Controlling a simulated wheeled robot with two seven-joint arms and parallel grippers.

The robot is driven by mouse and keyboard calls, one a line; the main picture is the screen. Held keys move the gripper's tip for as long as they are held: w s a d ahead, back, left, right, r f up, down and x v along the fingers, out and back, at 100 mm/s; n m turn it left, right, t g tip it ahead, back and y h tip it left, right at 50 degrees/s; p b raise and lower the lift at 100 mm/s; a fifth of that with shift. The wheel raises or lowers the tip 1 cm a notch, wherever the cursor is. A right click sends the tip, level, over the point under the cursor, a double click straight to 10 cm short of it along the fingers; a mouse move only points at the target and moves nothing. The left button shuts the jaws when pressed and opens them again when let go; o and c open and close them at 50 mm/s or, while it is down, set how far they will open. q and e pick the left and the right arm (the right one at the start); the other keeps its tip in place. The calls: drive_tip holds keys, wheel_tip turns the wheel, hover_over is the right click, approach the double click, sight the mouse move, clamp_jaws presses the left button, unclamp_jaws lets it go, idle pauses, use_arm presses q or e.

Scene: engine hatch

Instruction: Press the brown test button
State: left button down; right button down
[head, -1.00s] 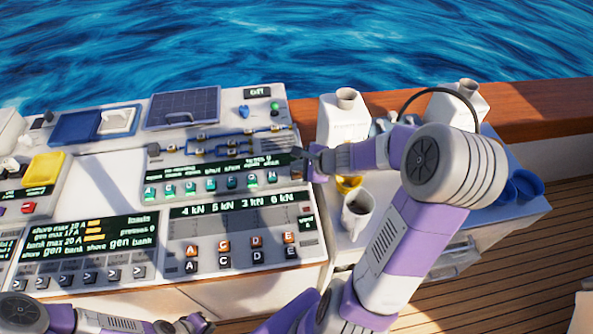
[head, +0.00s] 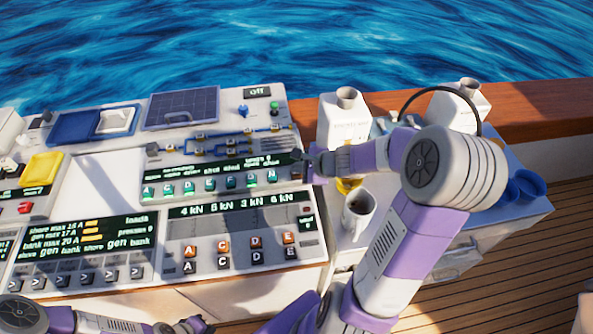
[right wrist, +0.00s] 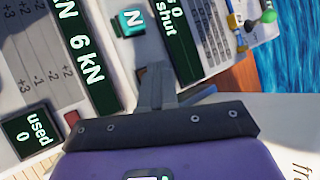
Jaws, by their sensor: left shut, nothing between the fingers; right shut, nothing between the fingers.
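A small brownish patch (head: 297,172) shows on the console at the left of my right fingertips in the head view. I cannot tell whether it is the brown test button, as the gripper covers part of that spot. My right gripper (head: 311,163) is shut and empty at the right edge of the console, beside the black display strip. In the right wrist view its fingers (right wrist: 157,88) point at the panel near a teal N button (right wrist: 133,22); contact cannot be told. My left gripper (head: 203,325) is shut and empty at the bottom, in front of the console.
The console carries teal buttons (head: 209,185), orange and black letter buttons (head: 222,247) and a kN display (head: 240,204). A mug (head: 357,212) stands close below my right forearm. White bottles (head: 343,120) stand behind it. Blue cups (head: 524,186) are at right.

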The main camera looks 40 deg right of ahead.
drive_tip(key=shift+f, duration=0.2)
drive_tip(key=shift+r, duration=0.1)
drive_tip(key=shift+r+p, duration=0.95)
drive_tip(key=shift+r, duration=0.2)
drive_tip(key=shift+r, duration=0.1)
drive_tip(key=shift+r+p, duration=2.2)
drive_tip(key=shift+r, duration=0.2)
drive_tip(key=shift+r, duration=0.1)
wheel_tip(320, 180, up, 7)
drive_tip(key=p, duration=0.6)
hover_over(299, 174)
drive_tip(key=shift+a+f, duration=0.1)
drive_tip(key=shift+f, duration=0.2)
